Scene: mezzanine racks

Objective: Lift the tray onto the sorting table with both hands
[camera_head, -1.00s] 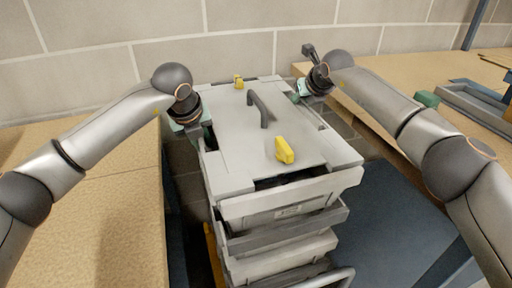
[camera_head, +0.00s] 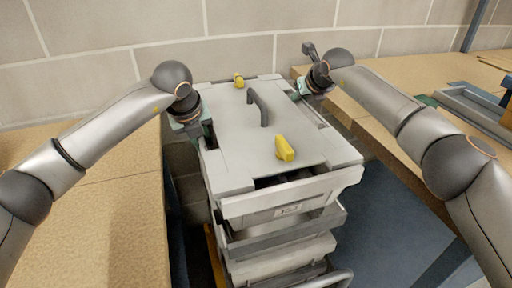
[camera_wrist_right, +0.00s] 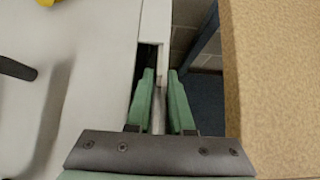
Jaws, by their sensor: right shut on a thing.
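The tray (camera_head: 290,203) is light grey with a flat lid (camera_head: 235,118), a dark handle and two yellow latches. It is level, above a stack of similar trays (camera_head: 285,262), with a gap showing under its front. My right gripper (camera_head: 312,90) is at its right side; in the wrist view the green fingers (camera_wrist_right: 161,100) are shut on the tray's rim. My left gripper (camera_head: 203,135) is at its left side, its fingertips mostly hidden. Tan tabletops stand left (camera_head: 95,215) and right (camera_head: 395,85); I cannot tell which is the sorting table.
A block wall (camera_head: 240,45) stands close behind the tray. A grey tray-like frame (camera_head: 478,110) lies on the right tabletop. A blue surface (camera_head: 375,215) is low to the right of the stack. Narrow gaps separate the stack from both tabletops.

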